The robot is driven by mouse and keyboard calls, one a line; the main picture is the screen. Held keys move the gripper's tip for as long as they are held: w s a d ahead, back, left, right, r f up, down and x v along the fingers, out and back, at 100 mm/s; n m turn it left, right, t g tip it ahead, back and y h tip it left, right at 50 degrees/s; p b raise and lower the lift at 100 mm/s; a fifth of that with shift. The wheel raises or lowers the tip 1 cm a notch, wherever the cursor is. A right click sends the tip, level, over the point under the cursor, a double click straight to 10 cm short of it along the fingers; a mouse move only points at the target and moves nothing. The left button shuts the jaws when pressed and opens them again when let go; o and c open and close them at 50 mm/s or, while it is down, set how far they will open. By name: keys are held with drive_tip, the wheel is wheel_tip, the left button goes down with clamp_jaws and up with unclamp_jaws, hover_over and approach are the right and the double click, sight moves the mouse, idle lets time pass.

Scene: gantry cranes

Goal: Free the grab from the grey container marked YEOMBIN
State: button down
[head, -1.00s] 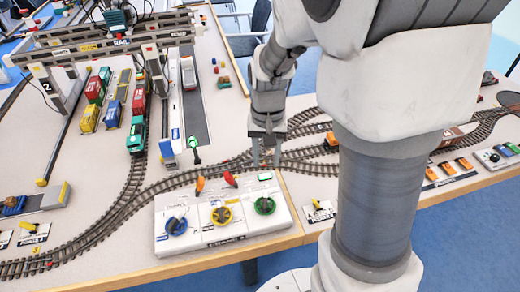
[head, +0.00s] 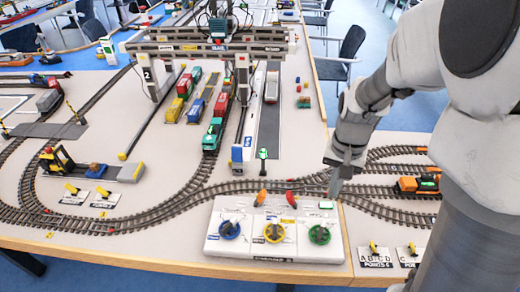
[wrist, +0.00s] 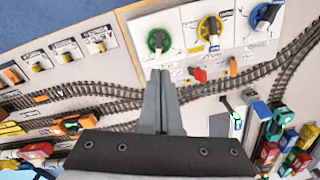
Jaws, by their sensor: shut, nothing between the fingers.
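My gripper (head: 337,186) points down near the right back corner of the white control panel (head: 230,255). Its fingers are together and empty; they also show in the wrist view (wrist: 161,74). I cannot tell whether they touch the panel. The panel has a blue knob (head: 229,230), a yellow knob (head: 274,233), a green knob (head: 319,235), an orange lever (head: 261,197), a red lever (head: 291,199) and a small green button (head: 325,205). The gantry crane (head: 165,47) stands behind. I cannot make out the grab or read YEOMBIN on any container.
A grey vehicle (head: 271,88) stands on the dark road strip under the crane. A teal locomotive (head: 212,135) and several coloured containers are left of it. A green signal (head: 263,155) stands behind the panel. An orange locomotive (head: 418,185) is on the right track.

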sight(259, 200)
drive_tip(key=w+a+f+m+y, duration=0.7)
drive_tip(key=w+m, duration=0.3)
drive_tip(key=m, duration=0.4)
drive_tip(key=shift+a+f+y+p, duration=0.25)
drive_tip(key=shift+f+y+p, duration=0.1)
drive_tip(key=shift+f, duration=0.45)
drive_tip(key=x, duration=1)
drive_tip(key=shift+r, duration=0.1)
drive_tip(key=shift+a+r, duration=0.1)
drive_tip(key=shift+a+p, duration=0.1)
drive_tip(key=shift+p, duration=0.3)
